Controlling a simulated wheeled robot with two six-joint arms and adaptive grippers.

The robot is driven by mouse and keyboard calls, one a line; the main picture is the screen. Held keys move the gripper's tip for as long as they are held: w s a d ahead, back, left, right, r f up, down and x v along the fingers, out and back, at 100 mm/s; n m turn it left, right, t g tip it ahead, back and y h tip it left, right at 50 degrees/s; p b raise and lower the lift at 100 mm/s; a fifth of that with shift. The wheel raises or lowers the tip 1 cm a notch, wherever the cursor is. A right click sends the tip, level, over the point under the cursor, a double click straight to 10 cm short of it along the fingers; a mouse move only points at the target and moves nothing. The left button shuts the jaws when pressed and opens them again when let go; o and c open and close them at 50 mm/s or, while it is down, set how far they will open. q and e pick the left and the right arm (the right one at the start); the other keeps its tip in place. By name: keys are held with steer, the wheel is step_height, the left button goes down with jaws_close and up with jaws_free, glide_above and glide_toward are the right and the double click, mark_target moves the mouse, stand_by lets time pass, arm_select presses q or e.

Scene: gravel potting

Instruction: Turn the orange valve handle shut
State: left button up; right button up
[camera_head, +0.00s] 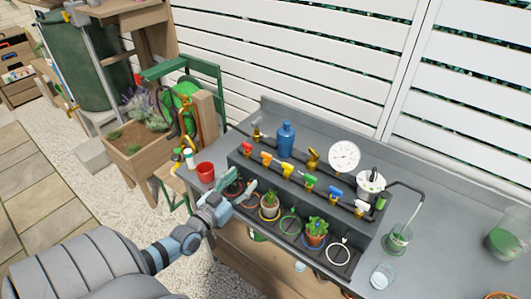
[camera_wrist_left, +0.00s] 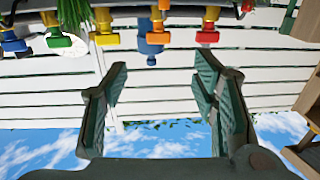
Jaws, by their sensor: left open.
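My left gripper (camera_head: 243,190) is open and empty, low in front of the unit's left end, apart from the handles. My right gripper is not in view.
Red (camera_head: 247,148), green, blue (camera_head: 335,193) and white handles share the row. Potted plants (camera_head: 316,228) stand below it, close to my left gripper. A blue bottle (camera_head: 286,140) and a round gauge (camera_head: 344,156) rise behind. A red cup (camera_head: 205,172) stands at the bench's left end.

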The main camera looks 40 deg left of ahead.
mark_target(265, 156)
arm_select(q)
steer(key=w+b, duration=0.2)
steer(key=w, duration=0.2)
steer(key=w+b, duration=0.2)
steer(key=w, duration=0.3)
steer(key=w+a+b, duration=0.1)
steer(key=w+b, duration=0.2)
steer(key=w, duration=0.1)
steer(key=shift+w+f, duration=0.15)
steer(key=shift+f, duration=0.1)
steer(key=shift+w+r, duration=0.1)
steer(key=shift+w, duration=0.2)
steer(key=shift+r, duration=0.15)
steer(key=c, duration=1.2)
steer(key=shift+o, duration=0.2)
steer(key=h+b, duration=0.1)
steer(key=b, duration=0.4)
steer(key=shift+f+m, duration=0.25)
steer(key=shift+m, duration=0.15)
steer(key=shift+r+h, duration=0.15)
steer(key=shift+h, duration=0.15)
steer(key=shift+r, duration=0.15)
